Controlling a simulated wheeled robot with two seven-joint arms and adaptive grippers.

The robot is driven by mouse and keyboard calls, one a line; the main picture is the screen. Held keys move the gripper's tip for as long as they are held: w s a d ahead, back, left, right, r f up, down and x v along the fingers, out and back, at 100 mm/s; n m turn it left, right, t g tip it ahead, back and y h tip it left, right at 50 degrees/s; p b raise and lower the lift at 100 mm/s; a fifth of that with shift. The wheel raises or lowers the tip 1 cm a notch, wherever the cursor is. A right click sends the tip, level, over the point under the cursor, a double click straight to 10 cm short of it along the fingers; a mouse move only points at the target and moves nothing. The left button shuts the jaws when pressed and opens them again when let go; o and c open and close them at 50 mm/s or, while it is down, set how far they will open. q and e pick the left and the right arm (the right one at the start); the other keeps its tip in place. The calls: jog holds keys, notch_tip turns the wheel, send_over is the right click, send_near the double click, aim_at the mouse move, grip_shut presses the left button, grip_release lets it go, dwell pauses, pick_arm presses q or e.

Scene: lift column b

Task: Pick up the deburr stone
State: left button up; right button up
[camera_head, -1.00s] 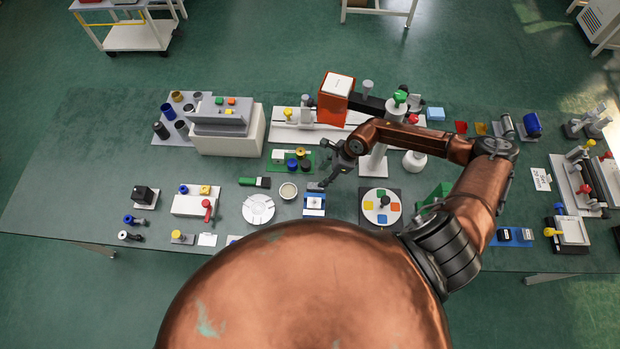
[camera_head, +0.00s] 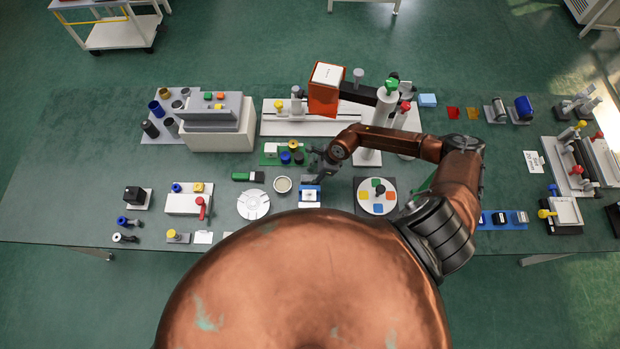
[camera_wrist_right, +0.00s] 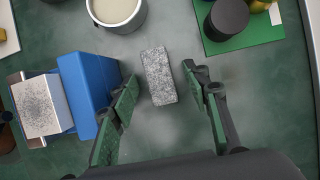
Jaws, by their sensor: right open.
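The deburr stone is a grey speckled block (camera_wrist_right: 158,76) lying on the green bench top in the right wrist view. My right gripper (camera_wrist_right: 165,98) is open and empty, with its green-padded fingers on either side of the space just before the stone. The stone's near end lies about level with the fingertips, and I see no contact. In the head view my right gripper (camera_head: 318,172) is low over the bench, and the stone is too small there to make out surely. My left gripper is not in view.
A blue holder (camera_wrist_right: 88,85) with a speckled grey plate stands close left of the stone. A round cup (camera_wrist_right: 117,12) is behind it, and a green board (camera_wrist_right: 245,35) with a dark cylinder is back right. A disc with coloured squares (camera_head: 377,197) stands right in the head view.

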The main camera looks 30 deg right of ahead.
jog(key=shift+w+a+f, duration=0.1)
jog(key=shift+a+f, duration=0.05)
jog(key=shift+f, duration=0.25)
grip_shut()
